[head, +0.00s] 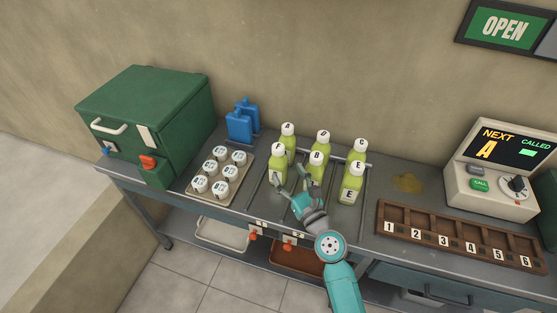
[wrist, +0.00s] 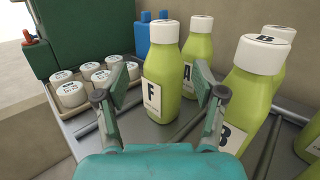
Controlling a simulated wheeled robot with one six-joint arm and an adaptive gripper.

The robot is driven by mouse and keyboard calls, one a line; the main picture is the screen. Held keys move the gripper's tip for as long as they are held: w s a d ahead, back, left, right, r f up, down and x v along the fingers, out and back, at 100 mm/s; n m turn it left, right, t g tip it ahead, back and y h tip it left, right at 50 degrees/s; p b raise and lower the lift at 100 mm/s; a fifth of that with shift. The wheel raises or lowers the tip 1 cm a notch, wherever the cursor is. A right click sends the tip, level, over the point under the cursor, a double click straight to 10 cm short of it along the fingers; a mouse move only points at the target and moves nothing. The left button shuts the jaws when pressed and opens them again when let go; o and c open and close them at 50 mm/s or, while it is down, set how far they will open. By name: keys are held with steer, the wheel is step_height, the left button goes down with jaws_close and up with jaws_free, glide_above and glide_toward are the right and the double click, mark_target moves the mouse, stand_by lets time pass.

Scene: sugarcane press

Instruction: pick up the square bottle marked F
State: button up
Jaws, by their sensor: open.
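The bottle marked F (head: 277,171) is yellow-green with a white cap and stands upright at the front left of the bottle group. In the wrist view the F bottle (wrist: 161,72) stands in the middle, its white label facing me. My gripper (head: 291,187) is open in front of it. In the wrist view the fingers of my gripper (wrist: 160,90) appear to the left and right of the F bottle, with visible gaps. I cannot tell how far the fingertips reach alongside it. Nothing is held.
Bottle B (head: 315,172) stands close on the right, bottle A (head: 288,135) behind, with D, C and E (head: 351,188) nearby. Thin rails run between the rows. A tray of white lidded jars (head: 191,193) lies left, before blue containers (head: 239,125) and a green press (head: 150,115).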

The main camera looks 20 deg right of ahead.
mark_target(281, 156)
steer(key=shift+w+r, duration=0.35)
steer(key=shift+w, duration=0.3)
steer(key=shift+r+x, duration=0.15)
steer(key=shift+x, duration=1.6)
steer(key=shift+r+x, duration=0.15)
steer(key=shift+x, duration=1.65)
steer(key=shift+d, duration=0.2)
jaws_close()
